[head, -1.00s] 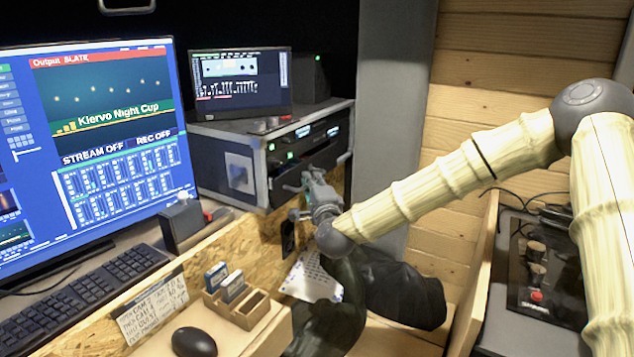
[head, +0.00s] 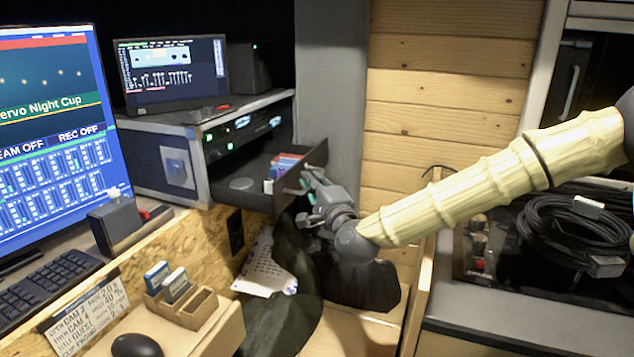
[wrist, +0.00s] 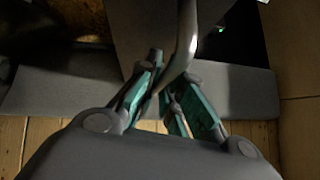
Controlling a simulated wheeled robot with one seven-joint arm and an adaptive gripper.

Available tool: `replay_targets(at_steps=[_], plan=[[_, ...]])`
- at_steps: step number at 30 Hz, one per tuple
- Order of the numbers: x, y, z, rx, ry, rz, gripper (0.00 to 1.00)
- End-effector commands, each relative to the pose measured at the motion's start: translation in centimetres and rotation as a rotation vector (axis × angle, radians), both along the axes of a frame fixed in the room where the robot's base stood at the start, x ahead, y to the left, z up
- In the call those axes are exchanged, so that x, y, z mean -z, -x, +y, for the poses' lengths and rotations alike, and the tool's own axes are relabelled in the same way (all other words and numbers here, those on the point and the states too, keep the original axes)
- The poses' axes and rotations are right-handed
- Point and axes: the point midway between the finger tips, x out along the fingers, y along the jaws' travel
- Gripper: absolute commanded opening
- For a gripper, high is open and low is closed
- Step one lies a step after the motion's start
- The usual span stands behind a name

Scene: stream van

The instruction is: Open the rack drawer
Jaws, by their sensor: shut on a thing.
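The rack drawer (head: 238,196) is pulled out from the lower part of the equipment rack (head: 165,168) in the head view. Inside it lie a round grey item (head: 241,184) and some small red, blue and white items (head: 285,165). My gripper (head: 308,188) is at the drawer's front, on its right side. In the wrist view, my gripper (wrist: 168,92) has its teal-padded fingers on either side of the curved grey drawer handle (wrist: 186,45) and is shut on it. The gripper hides part of the drawer front in the head view.
A small monitor (head: 172,72) and a dark box (head: 249,68) stand on the rack. A desk with a big screen (head: 60,130) and a card holder (head: 180,300) is at left. Dark cloth (head: 355,285) lies below the gripper. A side counter (head: 510,316) with coiled cables (head: 570,232) is at right.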

Motion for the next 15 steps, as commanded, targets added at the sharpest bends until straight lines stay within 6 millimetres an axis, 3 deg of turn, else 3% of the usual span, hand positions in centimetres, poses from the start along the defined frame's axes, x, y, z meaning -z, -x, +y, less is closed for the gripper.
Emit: replay_targets(at_steps=[9, 10, 13, 15], plan=[[-0.07, -0.08, -0.17, 0.003, -0.001, -0.001, 0.00], [-0.07, -0.08, -0.17, 0.003, -0.001, -0.001, 0.10], [-0.06, -0.07, -0.17, 0.003, -0.001, 0.000, 0.28], [-0.05, -0.05, -0.13, 0.002, 0.000, -0.001, 0.30]])
